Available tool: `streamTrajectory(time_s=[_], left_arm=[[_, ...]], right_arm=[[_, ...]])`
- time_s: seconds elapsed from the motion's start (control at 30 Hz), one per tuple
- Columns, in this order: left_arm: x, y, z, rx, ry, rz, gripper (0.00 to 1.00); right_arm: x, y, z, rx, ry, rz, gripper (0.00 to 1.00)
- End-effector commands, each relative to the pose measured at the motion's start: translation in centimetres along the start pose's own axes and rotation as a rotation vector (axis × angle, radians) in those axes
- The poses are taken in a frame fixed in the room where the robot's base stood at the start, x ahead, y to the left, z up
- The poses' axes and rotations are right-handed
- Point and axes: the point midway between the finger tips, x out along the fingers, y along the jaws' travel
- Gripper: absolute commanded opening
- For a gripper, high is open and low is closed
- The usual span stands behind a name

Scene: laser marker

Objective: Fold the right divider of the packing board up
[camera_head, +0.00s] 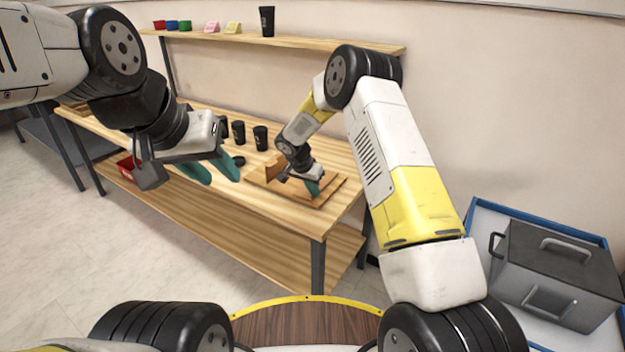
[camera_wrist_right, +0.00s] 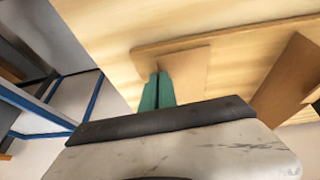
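The packing board (camera_head: 334,191) is a flat wooden board on the table, with wooden dividers on it. One divider (camera_head: 271,171) stands up at its left side, left of my right gripper. My right gripper (camera_head: 313,188) points down over the right part of the board. In the right wrist view its green fingers (camera_wrist_right: 157,88) are together, with nothing visible between them. They overlap the edge of a flat wooden panel (camera_wrist_right: 190,75), probably the right divider; contact is unclear. A second panel (camera_wrist_right: 288,78) shows at right. My left gripper (camera_head: 212,171) is open and empty, in front of the table's left part.
Black cups (camera_head: 261,138) stand on the table behind and left of the board. A shelf (camera_head: 330,42) above holds a black cup (camera_head: 267,21) and small coloured items. A red bin (camera_head: 129,167) is on the lower shelf. A grey box (camera_head: 555,270) stands at right.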

Motion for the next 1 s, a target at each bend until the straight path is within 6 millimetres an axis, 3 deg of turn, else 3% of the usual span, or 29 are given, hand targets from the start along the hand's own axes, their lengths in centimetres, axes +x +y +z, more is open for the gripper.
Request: streamTrajectory(time_s=[0.5,1.0], left_arm=[[0.0,0.0,0.0,0.0,0.0,0.0,0.36],[0.0,0.0,0.0,0.0,0.0,0.0,0.36]], right_arm=[[-2.2,-2.0,-0.8,-0.138,0.002,0.328,0.0],[-3.1,-3.0,-1.2,-0.204,0.001,0.488,0.0]])
